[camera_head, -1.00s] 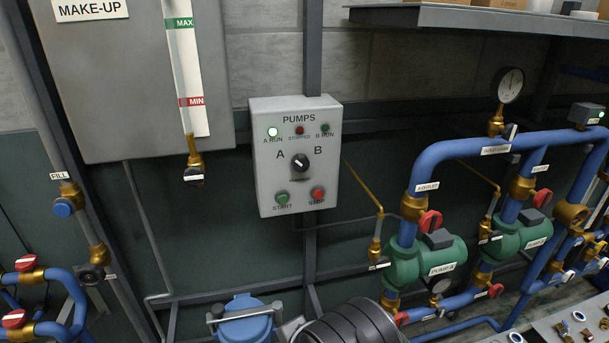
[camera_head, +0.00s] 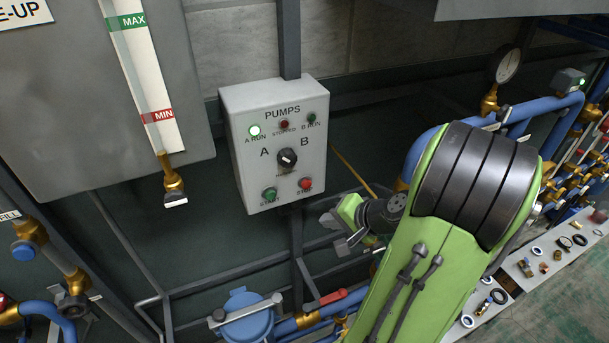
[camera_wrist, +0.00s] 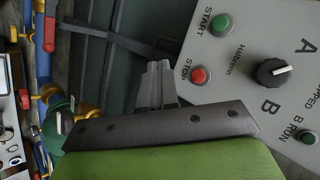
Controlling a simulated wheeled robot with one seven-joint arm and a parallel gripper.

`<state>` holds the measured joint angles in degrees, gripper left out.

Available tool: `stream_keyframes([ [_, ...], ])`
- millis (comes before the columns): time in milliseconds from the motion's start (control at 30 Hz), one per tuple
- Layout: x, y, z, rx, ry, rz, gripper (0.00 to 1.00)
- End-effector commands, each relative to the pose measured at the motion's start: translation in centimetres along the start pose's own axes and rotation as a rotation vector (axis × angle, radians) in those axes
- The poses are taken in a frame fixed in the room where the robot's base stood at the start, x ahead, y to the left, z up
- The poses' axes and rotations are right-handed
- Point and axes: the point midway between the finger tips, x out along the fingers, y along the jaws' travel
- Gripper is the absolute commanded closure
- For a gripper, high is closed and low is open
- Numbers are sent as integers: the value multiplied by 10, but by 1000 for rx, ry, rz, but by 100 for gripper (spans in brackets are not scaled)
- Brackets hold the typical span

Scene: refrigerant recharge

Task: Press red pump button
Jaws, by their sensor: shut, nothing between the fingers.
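The grey pump control box (camera_head: 275,140) hangs on the wall in the head view. Its red STOP button (camera_head: 305,184) is at the lower right, beside the green START button (camera_head: 269,193). The A RUN lamp (camera_head: 255,130) glows pale green. The red button also shows in the wrist view (camera_wrist: 201,75), turned on its side. My gripper (camera_head: 328,219) is below and a little right of the red button. In the wrist view my gripper (camera_wrist: 158,68) is shut and empty, its fingertips apart from the red button in the picture. Actual depth to the box is unclear.
A black selector knob (camera_head: 287,158) sits above the buttons. A make-up tank (camera_head: 90,110) with a level gauge stands left. Blue pipes (camera_head: 415,155) run right of the box. A blue-lidded vessel (camera_head: 245,318) sits below. A bench with loose parts (camera_head: 545,262) is at right.

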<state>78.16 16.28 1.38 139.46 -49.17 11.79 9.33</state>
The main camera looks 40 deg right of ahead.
Motion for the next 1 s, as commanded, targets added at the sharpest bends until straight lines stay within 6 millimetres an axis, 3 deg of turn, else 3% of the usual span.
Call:
stream_keyframes([
  [467,4,-1,-8,19,10,-10,100],
  [1000,54,-38,-46,18,10,-10,100],
])
